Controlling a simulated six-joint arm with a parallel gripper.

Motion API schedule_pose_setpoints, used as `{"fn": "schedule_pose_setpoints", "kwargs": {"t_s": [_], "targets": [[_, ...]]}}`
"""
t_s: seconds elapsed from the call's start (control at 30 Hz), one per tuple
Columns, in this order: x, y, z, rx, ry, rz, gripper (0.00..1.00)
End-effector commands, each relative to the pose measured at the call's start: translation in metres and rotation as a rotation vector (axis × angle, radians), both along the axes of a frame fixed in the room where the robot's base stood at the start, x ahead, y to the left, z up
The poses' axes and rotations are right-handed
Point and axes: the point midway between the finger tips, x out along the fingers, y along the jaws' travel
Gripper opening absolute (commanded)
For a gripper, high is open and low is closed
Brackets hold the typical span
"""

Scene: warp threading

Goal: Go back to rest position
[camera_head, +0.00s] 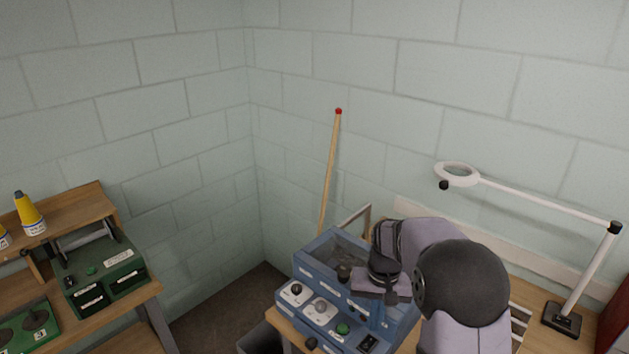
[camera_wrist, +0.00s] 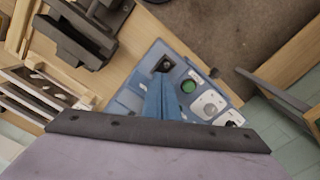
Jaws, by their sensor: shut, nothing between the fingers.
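My gripper (camera_wrist: 158,78) shows in the wrist view as two blue fingers close together, reaching out from a dark plate. The fingers are shut with nothing seen between them. In the head view my gripper (camera_head: 378,317) points down at the front right of a blue machine (camera_head: 318,262), and its fingers are hard to tell from the blue housing. The wrist view looks down on the machine's control panel (camera_wrist: 208,103) beyond the fingers. Whether the fingers touch the machine cannot be told.
A wooden pole (camera_head: 329,172) with a red tip leans by the wall corner. A magnifier lamp (camera_head: 545,197) stands at the right. Open floor (camera_head: 222,308) lies between the benches.

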Motion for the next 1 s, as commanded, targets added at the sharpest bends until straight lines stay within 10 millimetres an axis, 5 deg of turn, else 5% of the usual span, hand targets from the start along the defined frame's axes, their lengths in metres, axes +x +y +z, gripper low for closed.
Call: {"fn": "schedule_pose_setpoints", "kwargs": {"t_s": [0.27,0.6,0.77,1.0], "targets": [[-0.085,0.012,0.011,-0.001,-0.004,0.101,0.0],[-0.193,0.021,-0.001,-0.001,-0.004,0.216,0.0],[-0.215,0.022,-0.006,-0.001,-0.003,0.239,0.0],[-0.22,0.022,-0.007,-0.001,-0.002,0.245,0.0]]}}
